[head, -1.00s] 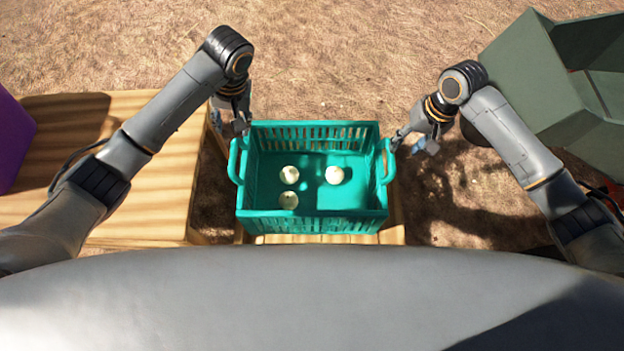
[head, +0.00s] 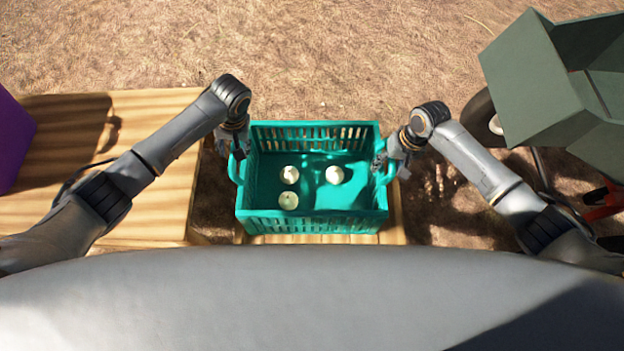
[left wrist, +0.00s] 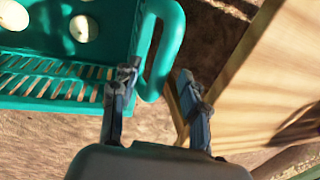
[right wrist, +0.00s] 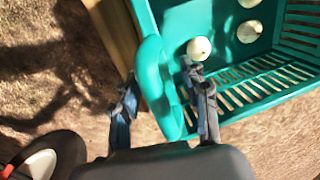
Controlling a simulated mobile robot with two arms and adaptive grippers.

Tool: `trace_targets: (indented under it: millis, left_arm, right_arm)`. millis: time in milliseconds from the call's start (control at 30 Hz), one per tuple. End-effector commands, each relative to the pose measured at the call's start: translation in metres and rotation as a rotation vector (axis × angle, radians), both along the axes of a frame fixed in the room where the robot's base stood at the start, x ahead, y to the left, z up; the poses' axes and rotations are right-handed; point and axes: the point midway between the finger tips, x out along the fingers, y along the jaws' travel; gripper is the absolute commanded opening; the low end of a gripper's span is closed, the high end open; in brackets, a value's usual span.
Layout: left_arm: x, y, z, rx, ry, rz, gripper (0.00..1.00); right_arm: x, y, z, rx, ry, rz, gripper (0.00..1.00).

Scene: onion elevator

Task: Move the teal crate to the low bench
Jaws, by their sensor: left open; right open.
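The teal crate (head: 312,222) stands on a wooden surface (head: 398,220) in the middle of the head view, with three pale onions (head: 334,175) in it. My left gripper (left wrist: 158,95) is open, its fingers on either side of the crate's left handle (left wrist: 160,50). My right gripper (right wrist: 164,98) is open, its fingers on either side of the right handle (right wrist: 158,85). Neither gripper is closed on its handle. In the head view, the fingertips of the left gripper (head: 240,145) and the right gripper (head: 384,162) are partly hidden by my wrists.
A wider wooden surface (head: 150,205) lies left of the crate, with a gap between. A purple object (head: 14,138) stands on it at the far left. A dark green angular body (head: 535,85) with a wheel (head: 492,122) stands at right. Bare dry ground lies beyond the crate.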

Motion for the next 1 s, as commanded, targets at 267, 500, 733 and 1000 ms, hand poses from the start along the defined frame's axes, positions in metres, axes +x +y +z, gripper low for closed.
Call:
trace_targets:
  millis: [267, 500, 733, 1000]
  left_arm:
    - [0.000, 0.004, -0.023, 0.000, 0.001, 0.000, 0.45]
    - [0.000, 0.004, -0.025, -0.001, -0.001, 0.000, 0.45]
    - [0.000, 0.004, -0.024, 0.000, 0.000, 0.000, 0.13]
    - [0.000, 0.004, -0.024, -0.001, 0.000, 0.000, 0.00]
  right_arm:
    - [0.000, 0.004, -0.023, -0.001, 0.000, 0.000, 0.45]
    - [0.000, 0.005, -0.024, -0.001, -0.001, 0.001, 0.45]
    - [0.000, 0.005, -0.024, 0.000, -0.001, 0.001, 0.13]
    - [0.000, 0.004, -0.024, -0.001, -0.001, 0.001, 0.00]
